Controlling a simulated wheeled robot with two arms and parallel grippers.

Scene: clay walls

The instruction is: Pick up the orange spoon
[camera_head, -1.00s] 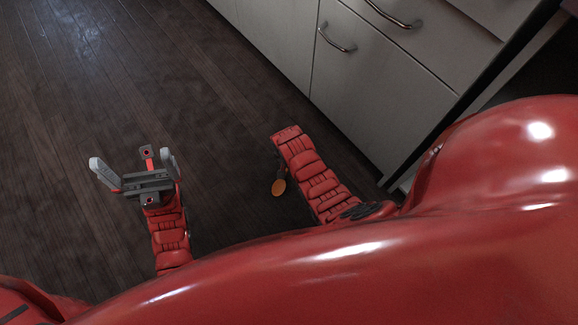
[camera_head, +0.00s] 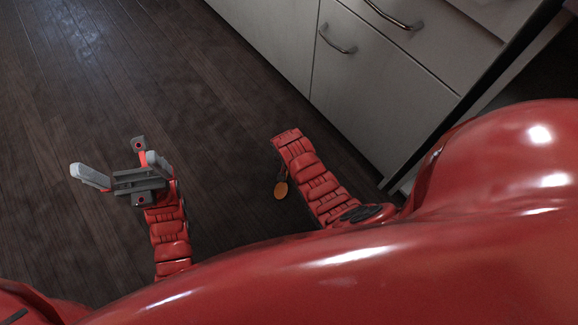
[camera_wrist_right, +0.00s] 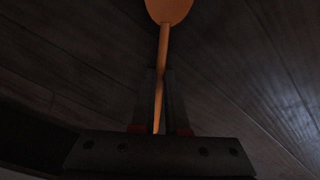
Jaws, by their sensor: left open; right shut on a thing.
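The orange spoon (camera_head: 281,190) shows beside my right forearm in the head view, with only its bowl clear of the arm. In the right wrist view the spoon's bowl (camera_wrist_right: 168,9) is at the top edge, partly cut off, and its handle runs down between the fingers. My right gripper (camera_wrist_right: 158,98) is shut on the handle. In the head view the right gripper is mostly hidden behind my right arm. My left gripper (camera_head: 119,171) is open and empty above the floor on the left.
Grey cabinets with drawers (camera_head: 385,85) and metal handles (camera_head: 337,41) stand at the upper right, close to my right arm. The dark wooden floor (camera_head: 120,80) is clear at the upper left.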

